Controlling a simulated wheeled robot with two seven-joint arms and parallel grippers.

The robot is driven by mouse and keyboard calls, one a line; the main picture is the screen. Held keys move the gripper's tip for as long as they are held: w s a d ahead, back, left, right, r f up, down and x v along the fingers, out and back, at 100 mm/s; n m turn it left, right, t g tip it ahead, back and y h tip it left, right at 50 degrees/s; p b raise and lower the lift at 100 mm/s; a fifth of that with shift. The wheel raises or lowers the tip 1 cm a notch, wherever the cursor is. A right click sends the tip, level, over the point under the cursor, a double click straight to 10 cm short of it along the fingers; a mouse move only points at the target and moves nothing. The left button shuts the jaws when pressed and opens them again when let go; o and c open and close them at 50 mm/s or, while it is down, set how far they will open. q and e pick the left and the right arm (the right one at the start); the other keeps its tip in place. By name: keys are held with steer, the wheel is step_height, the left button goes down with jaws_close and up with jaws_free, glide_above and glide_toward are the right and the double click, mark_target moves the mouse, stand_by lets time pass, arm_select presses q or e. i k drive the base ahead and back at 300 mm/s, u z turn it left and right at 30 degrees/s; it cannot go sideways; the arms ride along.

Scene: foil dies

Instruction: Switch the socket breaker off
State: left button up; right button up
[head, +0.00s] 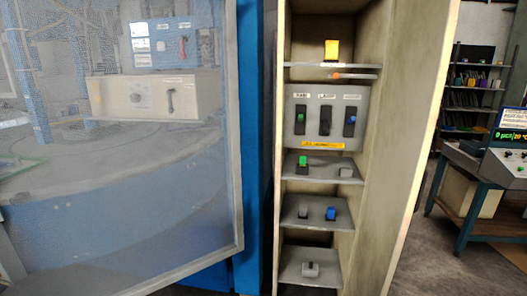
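A grey breaker panel (312,143) stands inside an open tall cabinet, with a yellow strip along its bottom. It carries three black breakers side by side under small white labels that are too small to read surely. The left breaker (300,125) shows green in its middle. The middle breaker (325,124) looks all dark. The right breaker (349,125) shows a little green. I cannot tell for sure which one is the socket breaker. Neither of my grippers is in view.
Cabinet shelves hold a yellow block (331,50), an orange-handled tool (345,76) and several small coloured blocks. The cabinet door (422,130) stands open at right. A mesh-screened blue machine (246,150) is left. A bench (490,225) with a display is far right.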

mark_target(351, 120)
steer(key=z, duration=0.3)
steer(key=i, duration=1.4)
steer(key=z, duration=0.5)
